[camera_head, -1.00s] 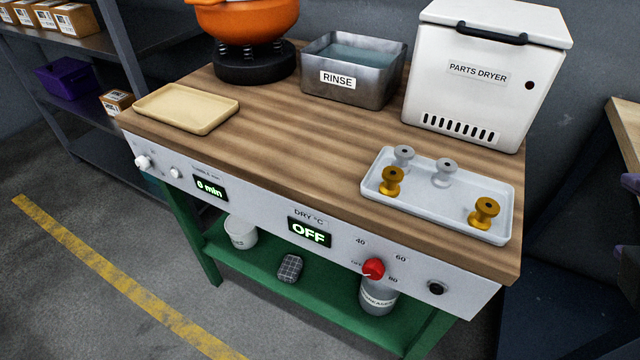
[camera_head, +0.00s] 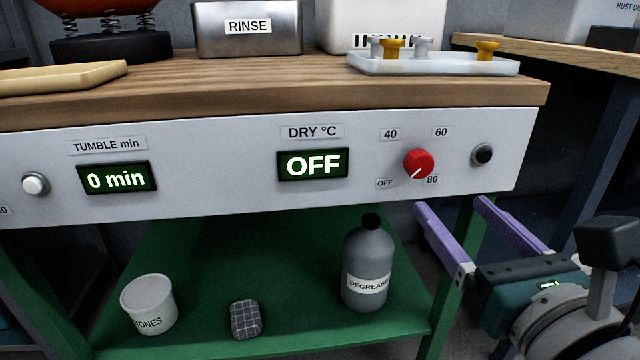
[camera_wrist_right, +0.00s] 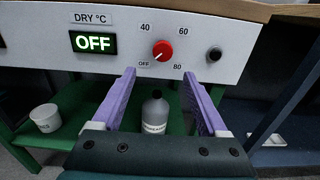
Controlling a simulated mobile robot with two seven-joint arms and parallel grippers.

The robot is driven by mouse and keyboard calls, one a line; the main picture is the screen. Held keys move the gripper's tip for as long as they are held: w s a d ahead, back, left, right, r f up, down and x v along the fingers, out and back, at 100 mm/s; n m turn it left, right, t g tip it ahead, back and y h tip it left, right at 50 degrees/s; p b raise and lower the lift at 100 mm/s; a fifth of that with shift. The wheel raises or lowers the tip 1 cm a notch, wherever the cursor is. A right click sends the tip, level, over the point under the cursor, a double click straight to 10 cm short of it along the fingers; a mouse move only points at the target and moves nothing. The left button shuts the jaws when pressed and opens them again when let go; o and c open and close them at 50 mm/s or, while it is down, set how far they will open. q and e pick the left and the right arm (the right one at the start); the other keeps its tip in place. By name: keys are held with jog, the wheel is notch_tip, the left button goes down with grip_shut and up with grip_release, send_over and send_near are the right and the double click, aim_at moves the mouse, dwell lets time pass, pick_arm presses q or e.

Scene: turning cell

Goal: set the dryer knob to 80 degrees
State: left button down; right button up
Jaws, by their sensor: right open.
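The red dryer knob (camera_head: 418,164) sits on the white front panel, with marks OFF, 40, 60 and 80 around it. Its white pointer line points down-left, toward OFF. The DRY °C display (camera_head: 313,164) reads OFF in green. My right gripper (camera_head: 447,203) is open and empty, its purple fingers below and in front of the knob, apart from it. In the right wrist view the knob (camera_wrist_right: 162,50) is ahead, above and between the two fingertips (camera_wrist_right: 160,77). My left gripper is not in view.
A black button (camera_head: 482,154) is right of the knob. The TUMBLE display (camera_head: 117,178) reads 0 min, beside a white knob (camera_head: 35,185). A grey degreaser bottle (camera_head: 367,265) stands on the green shelf below. A tray (camera_head: 440,66) of spools sits on the bench top.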

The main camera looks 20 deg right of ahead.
aim_at(422, 169)
jog(key=x, duration=0.6)
jog(key=b+x, duration=0.1)
jog(key=x, duration=0.2)
jog(key=shift+w+d+r, duration=0.15)
jog(key=shift+w+d, duration=0.05)
jog(key=shift+d, duration=0.15)
jog(key=shift+c, duration=0.3)
grip_shut()
